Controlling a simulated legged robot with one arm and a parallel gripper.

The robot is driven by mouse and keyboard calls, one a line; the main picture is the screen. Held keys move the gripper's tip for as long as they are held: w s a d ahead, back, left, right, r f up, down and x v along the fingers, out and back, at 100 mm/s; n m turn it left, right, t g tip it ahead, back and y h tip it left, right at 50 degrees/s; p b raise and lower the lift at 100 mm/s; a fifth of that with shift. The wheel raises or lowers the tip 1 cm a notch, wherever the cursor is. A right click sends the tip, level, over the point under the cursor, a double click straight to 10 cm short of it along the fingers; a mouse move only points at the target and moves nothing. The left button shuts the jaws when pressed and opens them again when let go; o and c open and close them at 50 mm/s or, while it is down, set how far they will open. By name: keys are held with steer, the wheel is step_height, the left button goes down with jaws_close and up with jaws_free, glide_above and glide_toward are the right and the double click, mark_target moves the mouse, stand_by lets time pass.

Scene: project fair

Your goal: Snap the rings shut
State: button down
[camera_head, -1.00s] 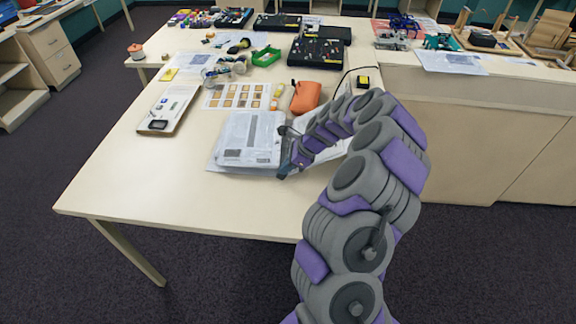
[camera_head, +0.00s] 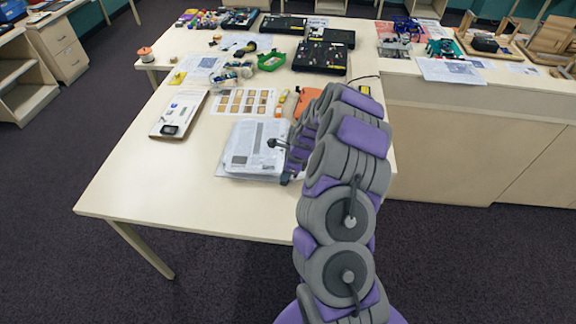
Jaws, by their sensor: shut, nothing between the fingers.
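An open binder with a stack of pages (camera_head: 247,152) lies flat on the table near the middle. Only its left side shows clearly; the rings and the right side are hidden behind my arm. My gripper (camera_head: 281,162) is at the right edge of the page stack, low over the binder. It is shut with nothing seen in it. Its fingers are small and partly covered by my arm, so I cannot tell whether it touches a ring.
An orange pouch (camera_head: 306,100) lies just behind my arm. A sheet of sample cards (camera_head: 245,101) and a white board (camera_head: 178,113) lie beyond and left of the binder. A black open case (camera_head: 320,56) stands further back. The table's front left is clear.

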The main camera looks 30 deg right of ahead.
steer(key=p, duration=0.1)
steer(key=h+p, duration=0.1)
steer(key=p, duration=0.1)
steer(key=shift+w+a+r+g, duration=0.15)
steer(key=shift+a+r+g, duration=0.1)
steer(key=shift+r+g, duration=0.1)
steer(key=shift+w+f+b, duration=0.1)
steer(key=shift+f+b, duration=0.25)
steer(key=shift+b, duration=0.15)
steer(key=shift+d, duration=0.1)
